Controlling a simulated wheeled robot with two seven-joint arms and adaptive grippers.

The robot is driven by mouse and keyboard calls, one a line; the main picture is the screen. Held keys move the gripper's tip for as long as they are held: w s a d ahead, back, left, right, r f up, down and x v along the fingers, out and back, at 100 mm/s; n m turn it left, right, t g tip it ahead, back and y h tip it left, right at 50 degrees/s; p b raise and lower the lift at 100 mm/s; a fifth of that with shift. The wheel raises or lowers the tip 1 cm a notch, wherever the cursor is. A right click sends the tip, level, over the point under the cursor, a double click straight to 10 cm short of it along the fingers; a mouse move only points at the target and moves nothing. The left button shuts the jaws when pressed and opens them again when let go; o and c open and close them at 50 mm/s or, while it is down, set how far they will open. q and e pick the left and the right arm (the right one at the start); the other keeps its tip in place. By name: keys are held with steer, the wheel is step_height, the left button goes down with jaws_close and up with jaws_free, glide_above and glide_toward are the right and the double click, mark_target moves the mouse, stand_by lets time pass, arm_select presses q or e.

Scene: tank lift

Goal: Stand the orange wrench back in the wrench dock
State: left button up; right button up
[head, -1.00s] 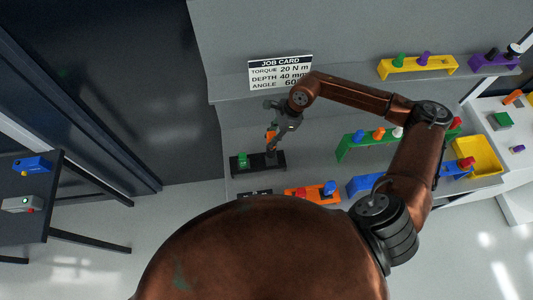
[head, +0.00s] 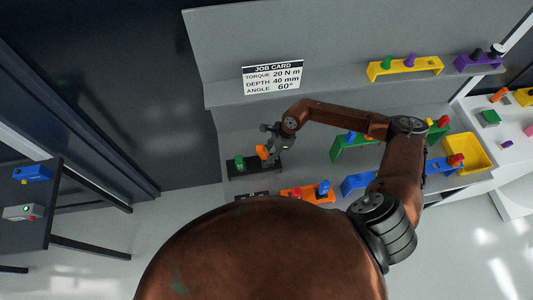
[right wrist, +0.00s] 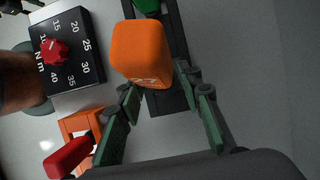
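The orange wrench (head: 262,152) stands at the black wrench dock (head: 240,172), to the right of a green-topped piece (head: 239,162). In the right wrist view its orange handle (right wrist: 140,50), marked with a number, looks upright or slightly tilted over the dock (right wrist: 168,103). Its lower end is hidden, so I cannot tell how deep it sits. My right gripper (head: 272,146) is just above and to the right of it. My left gripper is not in view.
A black torque dial box (right wrist: 68,50) with a red knob is beside the dock. An orange rack (head: 310,196) stands nearby. Green (head: 340,155) and blue (head: 357,183) racks and a yellow bin (head: 485,152) lie to the right. The job card (head: 272,78) is behind.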

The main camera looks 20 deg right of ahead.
steer(key=shift+o, duration=1.2)
steer(key=shift+w+d+r, duration=0.1)
steer(key=shift+w+d, duration=0.05)
steer(key=shift+d, duration=0.05)
steer(key=shift+a+r, duration=0.1)
steer(key=shift+a, duration=0.05)
steer(key=shift+a+r, duration=0.2)
steer(key=shift+d+r, duration=0.15)
steer(key=shift+r, duration=0.1)
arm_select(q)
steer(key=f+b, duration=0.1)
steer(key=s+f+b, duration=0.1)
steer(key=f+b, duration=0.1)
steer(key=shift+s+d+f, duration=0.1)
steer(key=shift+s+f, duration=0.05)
arm_select(e)
steer(key=v, duration=1.1)
steer(key=shift+r, duration=0.25)
steer(key=shift+d, duration=0.1)
